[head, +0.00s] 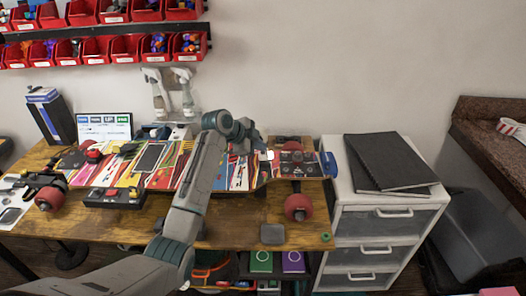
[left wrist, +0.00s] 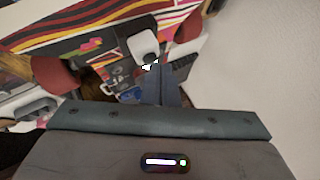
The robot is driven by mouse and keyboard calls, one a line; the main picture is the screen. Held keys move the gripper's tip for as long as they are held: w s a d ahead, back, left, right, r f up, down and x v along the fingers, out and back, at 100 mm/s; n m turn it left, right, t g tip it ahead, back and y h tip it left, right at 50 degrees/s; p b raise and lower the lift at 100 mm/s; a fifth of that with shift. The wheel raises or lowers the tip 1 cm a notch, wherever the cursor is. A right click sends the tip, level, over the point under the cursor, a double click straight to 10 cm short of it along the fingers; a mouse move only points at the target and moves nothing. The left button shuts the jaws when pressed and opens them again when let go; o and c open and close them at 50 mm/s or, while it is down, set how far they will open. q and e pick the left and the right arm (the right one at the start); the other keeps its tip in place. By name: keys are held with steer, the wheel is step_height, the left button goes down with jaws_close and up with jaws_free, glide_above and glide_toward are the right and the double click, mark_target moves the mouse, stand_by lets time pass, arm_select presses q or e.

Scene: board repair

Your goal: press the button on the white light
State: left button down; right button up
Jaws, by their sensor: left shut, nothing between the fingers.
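A small white rounded object (left wrist: 143,45), which looks like the white light, shows in the left wrist view just beyond my left fingertips, with a bright spot at its lower edge. My left gripper (left wrist: 161,70) is shut and empty, its fingertips pointing at the object's lower right side. I cannot tell whether they touch it. In the head view my left arm reaches over the skateboard deck, and the gripper (head: 260,145) is mostly hidden behind its own links. Only a small white patch (head: 270,155) shows beside it. No button can be made out. My right gripper is not in view.
A colourful skateboard deck (head: 110,170) with red wheels (head: 298,207) lies across the wooden table (head: 225,232). A black box (head: 115,197) stands at its front. White drawers (head: 385,250) with black notebooks (head: 385,162) stand right. Red bins (head: 130,48) hang on the wall.

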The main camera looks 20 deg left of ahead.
arm_select(q)
steer(key=shift+r+p, duration=0.55)
steer(key=shift+r, duration=0.3)
steer(key=shift+r+p, duration=0.5)
steer(key=shift+r, duration=0.05)
step_height(320, 180, up, 5)
steer(key=p, duration=0.3)
steer(key=shift+f+p, duration=0.1)
steer(key=shift+p, duration=0.3)
